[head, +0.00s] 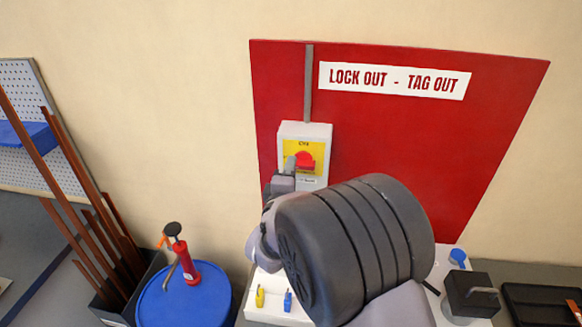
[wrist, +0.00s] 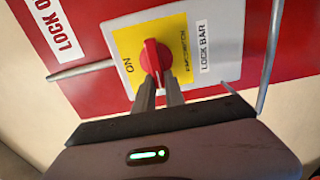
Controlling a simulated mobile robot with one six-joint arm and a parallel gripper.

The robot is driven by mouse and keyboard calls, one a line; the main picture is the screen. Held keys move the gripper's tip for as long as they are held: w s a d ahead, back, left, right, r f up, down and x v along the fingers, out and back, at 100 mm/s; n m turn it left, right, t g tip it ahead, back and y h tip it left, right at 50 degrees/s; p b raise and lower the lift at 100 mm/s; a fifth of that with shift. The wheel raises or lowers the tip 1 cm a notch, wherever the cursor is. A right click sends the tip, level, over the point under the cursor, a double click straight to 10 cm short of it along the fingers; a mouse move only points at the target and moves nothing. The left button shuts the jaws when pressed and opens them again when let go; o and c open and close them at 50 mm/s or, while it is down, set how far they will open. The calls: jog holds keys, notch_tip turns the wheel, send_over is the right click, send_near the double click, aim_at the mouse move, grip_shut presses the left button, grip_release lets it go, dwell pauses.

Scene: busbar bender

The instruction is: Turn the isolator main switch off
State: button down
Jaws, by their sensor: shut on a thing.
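The isolator main switch is a grey-white box (head: 316,132) with a yellow plate (head: 291,147) and a red rotary handle (head: 306,159), mounted on a red wall panel. In the wrist view the red handle (wrist: 154,57) sits on the yellow plate, with "ON" printed beside it. My gripper (wrist: 157,82) reaches the handle, its two dark fingers shut on the lower part of the handle. In the head view my gripper (head: 291,164) is at the front of the box, and my arm hides what lies below and right of it.
A "LOCK OUT - TAG OUT" sign (head: 394,80) is on the red panel (head: 440,140). A grey conduit (head: 308,85) runs up from the box. Below are a white tray with yellow (head: 260,296) and blue (head: 288,301) items, a blue drum (head: 185,300) with a red pump, and a black block (head: 472,295).

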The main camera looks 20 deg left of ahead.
dwell(0.4)
jog(key=c, duration=1.4)
grip_release()
jog(key=shift+s, duration=0.1)
jog(key=b+v, duration=0.1)
jog(key=v, duration=1.6)
jog(key=shift+d, duration=0.15)
